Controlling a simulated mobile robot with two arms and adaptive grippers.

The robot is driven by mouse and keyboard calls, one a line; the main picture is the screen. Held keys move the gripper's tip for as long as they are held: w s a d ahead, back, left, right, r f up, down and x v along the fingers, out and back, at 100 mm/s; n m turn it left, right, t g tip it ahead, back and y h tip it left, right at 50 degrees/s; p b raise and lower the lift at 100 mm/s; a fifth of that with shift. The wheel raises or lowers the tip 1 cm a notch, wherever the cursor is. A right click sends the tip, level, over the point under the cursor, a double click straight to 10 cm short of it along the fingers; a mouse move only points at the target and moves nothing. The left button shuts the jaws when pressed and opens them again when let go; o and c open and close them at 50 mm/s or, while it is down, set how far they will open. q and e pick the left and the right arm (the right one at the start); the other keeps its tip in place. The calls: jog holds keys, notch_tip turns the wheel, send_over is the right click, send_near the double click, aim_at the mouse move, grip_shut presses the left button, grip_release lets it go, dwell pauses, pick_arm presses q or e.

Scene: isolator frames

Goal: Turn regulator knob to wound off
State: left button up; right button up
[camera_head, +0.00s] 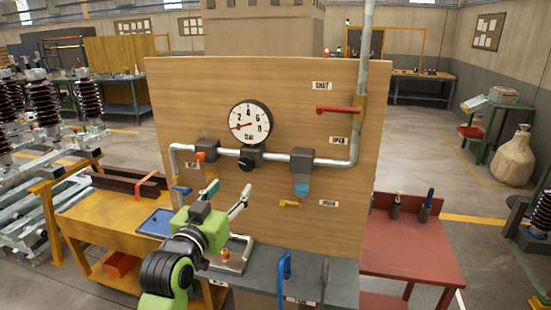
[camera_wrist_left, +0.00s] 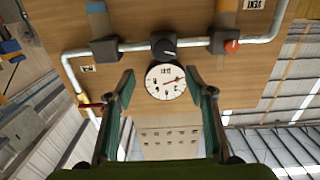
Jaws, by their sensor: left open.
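The black regulator knob (camera_head: 246,163) sits on a dark block in the grey pipe, just below a round white gauge (camera_head: 250,122) with a red needle. In the left wrist view, which looks turned over, the knob (camera_wrist_left: 165,48) is above the gauge (camera_wrist_left: 165,82). My left gripper (camera_head: 229,192) is open and empty, with its fingers raised toward the panel, below and slightly left of the knob. In the left wrist view its two fingers (camera_wrist_left: 160,80) stand apart on either side of the gauge, clear of the knob. My right gripper is not in view.
The wooden panel (camera_head: 215,90) also carries an orange-red knob (camera_head: 200,156), a red lever (camera_head: 335,109), a blue fitting (camera_head: 302,189) and a yellow handle (camera_head: 289,204). A blue handle (camera_head: 285,266) stands on the grey bench top below. A red table (camera_head: 415,250) is at right.

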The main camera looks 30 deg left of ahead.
pick_arm(q)
jog(key=p, duration=0.3)
send_near(246, 163)
jog(key=d+x, duration=0.1)
jog(key=x, duration=0.4)
jog(key=a+p+x, duration=0.1)
jog(key=x, duration=0.2)
jog(key=shift+s+r, duration=0.1)
jog(key=shift+w+a, duration=0.1)
jog(key=shift+w, duration=0.5)
jog(key=c, duration=1)
jog(key=shift+c, duration=0.4)
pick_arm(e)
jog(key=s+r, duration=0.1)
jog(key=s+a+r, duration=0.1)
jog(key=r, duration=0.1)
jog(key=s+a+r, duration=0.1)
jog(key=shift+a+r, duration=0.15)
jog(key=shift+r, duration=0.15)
